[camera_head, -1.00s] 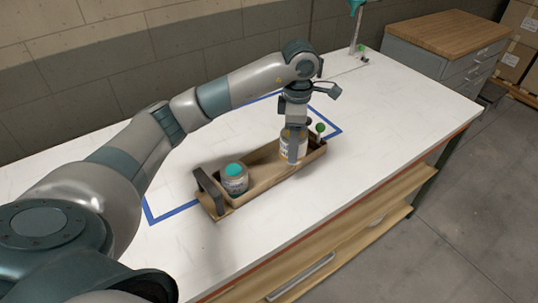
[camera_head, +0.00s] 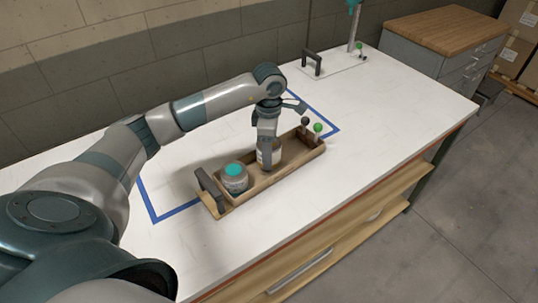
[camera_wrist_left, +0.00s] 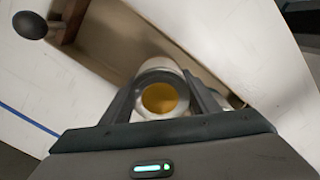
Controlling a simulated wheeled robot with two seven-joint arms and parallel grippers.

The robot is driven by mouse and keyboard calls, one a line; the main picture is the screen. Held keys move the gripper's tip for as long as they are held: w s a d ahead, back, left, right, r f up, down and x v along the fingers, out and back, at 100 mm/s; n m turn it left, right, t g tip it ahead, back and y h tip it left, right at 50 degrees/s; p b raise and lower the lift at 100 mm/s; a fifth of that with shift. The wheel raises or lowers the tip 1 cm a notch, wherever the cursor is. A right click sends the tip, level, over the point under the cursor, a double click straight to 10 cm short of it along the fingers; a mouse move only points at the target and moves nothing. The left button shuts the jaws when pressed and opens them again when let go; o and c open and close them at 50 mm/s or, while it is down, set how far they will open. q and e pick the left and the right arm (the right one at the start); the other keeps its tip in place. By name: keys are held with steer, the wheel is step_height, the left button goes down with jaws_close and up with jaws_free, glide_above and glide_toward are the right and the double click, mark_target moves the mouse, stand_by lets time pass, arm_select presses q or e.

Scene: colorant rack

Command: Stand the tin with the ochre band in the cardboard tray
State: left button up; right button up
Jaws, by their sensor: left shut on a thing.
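A pale tin (camera_head: 276,154) with an ochre centre on top is held upright by my left gripper (camera_head: 266,152). In the left wrist view the tin (camera_wrist_left: 160,97) sits between the two dark fingers. The long brown tray (camera_head: 292,164) lies lengthwise on the table, and the tin is in or just over its middle; I cannot tell whether its base touches the floor. A tin with a teal top (camera_head: 235,178) stands at the tray's left end, left of the held tin. The fingers hide part of the held tin's side. My right gripper is not in view.
A dark handle (camera_head: 208,188) rises at the tray's left end. Dark and green ball-topped parts (camera_head: 318,128) stand at its right end. Blue tape (camera_head: 180,209) marks the white table. Another dark handle (camera_head: 311,62) is at the back. The table's right side is clear.

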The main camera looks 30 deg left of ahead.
arm_select(q)
step_height(320, 180, down, 2)
steer(key=shift+f+p, duration=0.2)
steer(key=shift+p, duration=0.3)
steer(key=shift+f, duration=0.1)
steer(key=shift+f, duration=0.1)
steer(key=shift+f+b, duration=0.1)
steer(key=shift+b, duration=0.2)
steer(key=o, duration=1.2)
steer(key=shift+c, duration=0.2)
steer(key=shift+r, duration=0.3)
